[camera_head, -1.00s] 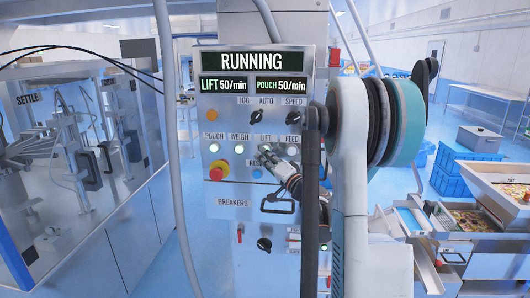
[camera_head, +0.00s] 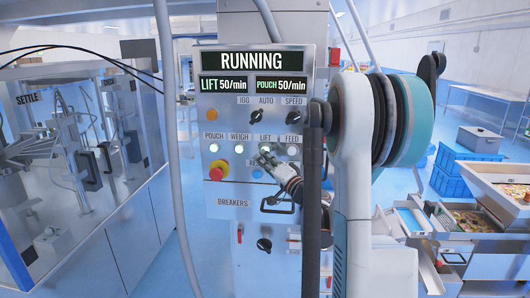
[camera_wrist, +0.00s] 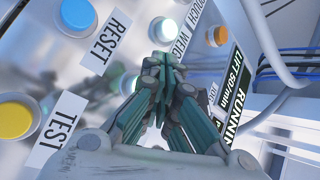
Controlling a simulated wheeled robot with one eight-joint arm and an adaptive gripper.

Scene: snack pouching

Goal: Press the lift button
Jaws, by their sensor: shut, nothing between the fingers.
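The LIFT button (camera_head: 266,146) is in the lit row on the upright control panel (camera_head: 225,180), under its LIFT label, partly covered by my gripper in the head view. My gripper (camera_head: 262,158) is shut and empty. Its fingertips are at the lower edge of that button; I cannot tell whether they touch it. In the wrist view, my gripper (camera_wrist: 163,35) points toward the panel, and a greenish round rim (camera_wrist: 126,83) shows left of the fingers, seemingly the LIFT button.
The WEIGH (camera_head: 239,148), POUCH (camera_head: 213,148) and FEED (camera_head: 292,149) buttons are close by. A red emergency stop (camera_head: 217,171) is lower left and a blue RESET button (camera_wrist: 78,15) is near. The display (camera_head: 252,60) reads RUNNING. A grey pipe (camera_head: 172,130) runs left of the panel.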

